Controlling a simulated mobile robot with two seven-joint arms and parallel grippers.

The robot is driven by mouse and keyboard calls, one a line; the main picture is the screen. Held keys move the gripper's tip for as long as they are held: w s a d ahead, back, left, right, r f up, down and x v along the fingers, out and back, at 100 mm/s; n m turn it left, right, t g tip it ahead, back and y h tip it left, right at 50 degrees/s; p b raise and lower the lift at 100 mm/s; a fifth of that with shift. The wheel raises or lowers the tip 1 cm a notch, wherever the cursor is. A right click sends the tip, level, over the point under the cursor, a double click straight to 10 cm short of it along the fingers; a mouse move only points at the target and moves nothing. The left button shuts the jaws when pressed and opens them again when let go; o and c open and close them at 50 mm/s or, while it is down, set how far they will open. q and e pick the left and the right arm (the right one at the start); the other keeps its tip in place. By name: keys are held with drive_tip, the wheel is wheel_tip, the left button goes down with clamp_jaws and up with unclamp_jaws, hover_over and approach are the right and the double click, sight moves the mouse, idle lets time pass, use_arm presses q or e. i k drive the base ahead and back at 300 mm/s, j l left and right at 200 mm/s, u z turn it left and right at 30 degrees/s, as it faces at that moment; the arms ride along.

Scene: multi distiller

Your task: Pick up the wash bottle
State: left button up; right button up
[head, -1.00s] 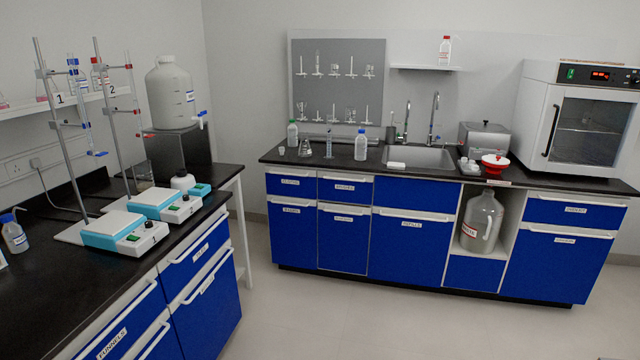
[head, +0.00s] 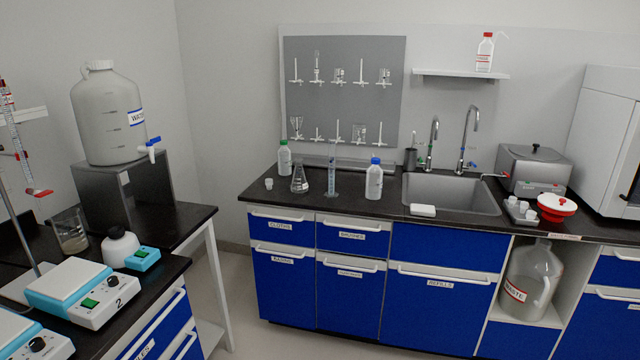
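A white wash bottle (head: 485,55) with a red cap, a red-marked label and a thin bent spout stands upright on the white wall shelf (head: 445,74) above the sink. Its spout points to the right. Nothing touches it apart from the shelf. Neither of my grippers shows in the head view.
The far counter holds a green-capped bottle (head: 284,158), a flask (head: 300,180), a cylinder (head: 331,178), a blue-capped bottle (head: 374,181), the sink (head: 450,193) with tall taps, and a red-and-white bowl (head: 556,207). Hotplates (head: 82,290) and a water carboy (head: 108,115) stand at left.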

sight(285, 168)
drive_tip(key=i+u, duration=0.15)
drive_tip(key=i, duration=0.35)
drive_tip(key=i+l+u, duration=0.15)
drive_tip(key=i, duration=0.35)
drive_tip(key=i+l+u, duration=0.15)
drive_tip(key=i, duration=0.35)
